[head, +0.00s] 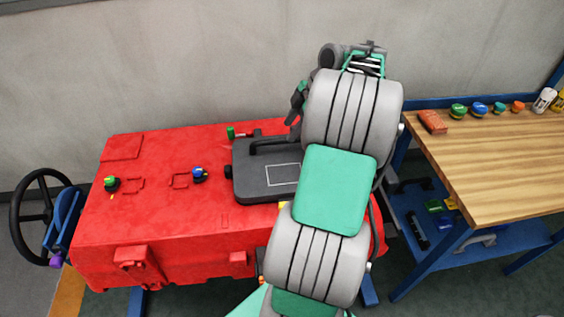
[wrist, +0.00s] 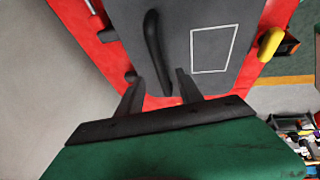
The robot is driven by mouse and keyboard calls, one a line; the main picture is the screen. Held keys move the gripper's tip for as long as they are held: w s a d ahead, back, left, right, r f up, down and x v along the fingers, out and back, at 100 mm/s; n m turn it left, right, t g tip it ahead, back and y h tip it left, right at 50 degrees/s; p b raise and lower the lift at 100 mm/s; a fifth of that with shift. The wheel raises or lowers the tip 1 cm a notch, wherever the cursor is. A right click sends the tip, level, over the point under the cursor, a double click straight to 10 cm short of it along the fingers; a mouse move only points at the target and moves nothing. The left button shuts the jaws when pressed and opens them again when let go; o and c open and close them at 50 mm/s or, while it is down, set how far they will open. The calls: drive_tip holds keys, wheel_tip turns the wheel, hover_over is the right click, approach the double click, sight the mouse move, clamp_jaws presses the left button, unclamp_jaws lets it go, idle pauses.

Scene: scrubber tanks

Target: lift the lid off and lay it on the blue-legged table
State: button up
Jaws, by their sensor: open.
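The dark grey lid (head: 262,182) lies flat on the red tank (head: 150,225), with a light rectangle outlined on its top. A black bar handle (head: 268,147) runs along the lid's back edge. In the wrist view the lid (wrist: 255,15) and its handle (wrist: 154,50) show ahead of the fingers. My gripper (wrist: 160,88) is open, its two dark fingers pointing at the handle's near end, with nothing held between them. In the head view my arm hides part of the lid's right side. The blue-legged table (head: 480,165) with a wooden top stands at the right.
An orange-red block (head: 432,122), several coloured knobs and small bottles (head: 545,100) stand along the table's back edge; its front is clear. The tank top has valves (head: 199,175). A yellow part (wrist: 270,43) sits beside the lid. A black handwheel (head: 40,215) is at left.

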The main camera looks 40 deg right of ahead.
sight(282, 139)
drive_tip(key=x, duration=0.7)
drive_tip(key=shift+w+a+f+p, duration=0.1)
drive_tip(key=shift+a+f+p, duration=0.1)
drive_tip(key=shift+p, duration=0.2)
drive_tip(key=shift+c, duration=0.5)
clamp_jaws()
